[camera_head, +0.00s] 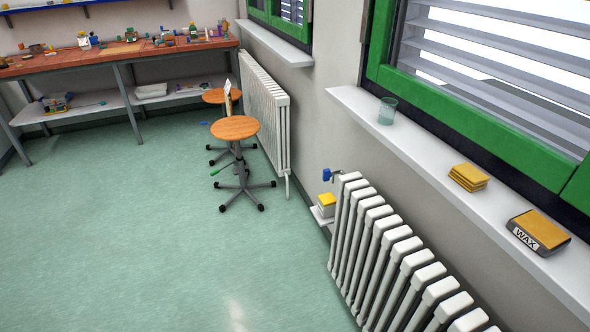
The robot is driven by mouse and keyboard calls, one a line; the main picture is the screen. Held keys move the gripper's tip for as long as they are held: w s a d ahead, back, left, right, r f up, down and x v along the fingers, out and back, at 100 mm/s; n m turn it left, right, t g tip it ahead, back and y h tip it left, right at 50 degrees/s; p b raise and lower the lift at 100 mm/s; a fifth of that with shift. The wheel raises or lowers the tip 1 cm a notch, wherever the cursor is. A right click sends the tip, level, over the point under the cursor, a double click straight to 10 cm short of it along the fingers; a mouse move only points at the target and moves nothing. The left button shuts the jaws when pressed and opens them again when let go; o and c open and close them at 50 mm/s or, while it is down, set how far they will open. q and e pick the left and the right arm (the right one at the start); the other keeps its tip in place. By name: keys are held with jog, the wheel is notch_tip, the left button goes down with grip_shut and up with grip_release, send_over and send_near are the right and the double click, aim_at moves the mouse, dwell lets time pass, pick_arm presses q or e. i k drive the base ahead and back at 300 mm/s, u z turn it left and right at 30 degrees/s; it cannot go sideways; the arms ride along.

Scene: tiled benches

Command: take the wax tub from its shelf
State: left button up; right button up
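The wax tub (538,233) is a dark grey, rounded block with a yellow-orange top and a white label reading "WAX". It lies on the white window shelf (449,182) at the right, towards the near end. Neither of my grippers shows in the head view, so no gripper is seen near the tub.
Yellow pads (469,177) and a clear glass (387,111) stand farther along the same shelf. A white radiator (386,250) is below it, with a small yellow-topped box (327,203) beside it. Stools (235,129) and a cluttered bench (90,62) stand farther back. The green floor is clear.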

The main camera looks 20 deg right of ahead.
aim_at(327, 202)
jog(key=i, duration=1.85)
jog(key=z, duration=3.1)
